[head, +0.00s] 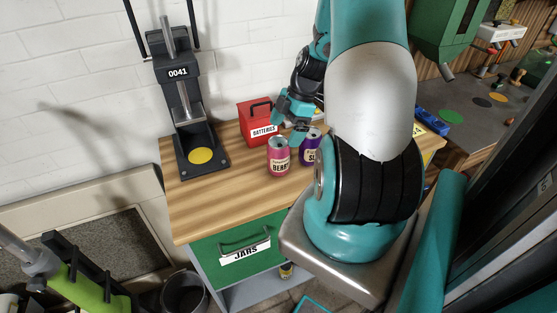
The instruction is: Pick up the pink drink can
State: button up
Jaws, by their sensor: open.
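The pink drink can (278,157) stands upright on the wooden workbench top (205,205), near its middle. A purple can (311,148) stands close to its right, a little farther back. My gripper (291,124) is above and just behind the two cans, with its fingers pointing down toward the bench. It is open and I see nothing held in it. The finger tips are small in this view and partly behind the cans. My arm hides the right part of the bench.
A red batteries box (258,119) stands behind the pink can. A dark press (183,118) labelled 0041 with a yellow disc stands at the bench's left. A green drawer (240,245) labelled JARS is below. The bench's front left is clear.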

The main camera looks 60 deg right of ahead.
aim_at(280, 141)
jog(key=shift+p+x, duration=1.2)
jog(key=shift+x, duration=2.05)
jog(key=shift+w, duration=0.15)
jog(key=shift+c, duration=0.5)
jog(key=c, duration=1.1)
